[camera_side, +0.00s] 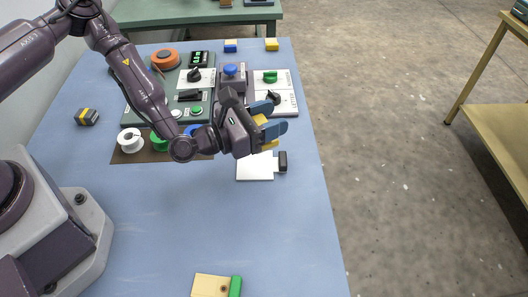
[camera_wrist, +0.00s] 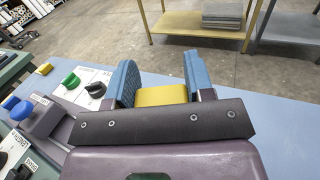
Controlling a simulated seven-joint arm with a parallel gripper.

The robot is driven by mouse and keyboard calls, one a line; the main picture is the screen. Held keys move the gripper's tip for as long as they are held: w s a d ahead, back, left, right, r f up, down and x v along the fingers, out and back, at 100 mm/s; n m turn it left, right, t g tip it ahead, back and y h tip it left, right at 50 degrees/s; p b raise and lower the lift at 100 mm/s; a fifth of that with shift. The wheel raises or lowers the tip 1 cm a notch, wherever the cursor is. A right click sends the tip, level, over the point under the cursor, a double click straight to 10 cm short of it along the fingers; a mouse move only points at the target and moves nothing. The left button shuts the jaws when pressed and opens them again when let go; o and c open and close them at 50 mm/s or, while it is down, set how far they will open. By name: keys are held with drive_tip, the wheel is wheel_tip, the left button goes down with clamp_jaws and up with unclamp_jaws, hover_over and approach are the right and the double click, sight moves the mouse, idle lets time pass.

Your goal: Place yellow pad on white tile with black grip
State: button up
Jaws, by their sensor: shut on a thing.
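My gripper (camera_side: 273,131) is shut on a yellow pad (camera_side: 265,144), held between its two blue fingers. The yellow pad also shows between the fingers in the wrist view (camera_wrist: 161,96). The white tile with the black grip (camera_side: 255,167) lies flat on the blue table in the side view, just below and in front of my gripper. Its black grip (camera_side: 282,161) is at its right end. My gripper is above the tile's far edge, and the pad looks clear of it. The tile is not seen in the wrist view.
Behind my gripper stand panels with knobs, including a blue knob (camera_side: 231,70) and a green knob (camera_side: 270,76). A white spool (camera_side: 130,139) is at the left. A cream tile with a green grip (camera_side: 216,286) lies at the front. The table's middle front is clear.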

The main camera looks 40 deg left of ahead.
wheel_tip(320, 180, down, 7)
drive_tip(key=shift+f, duration=0.2)
drive_tip(key=shift+f, duration=0.15)
drive_tip(key=o, duration=0.9)
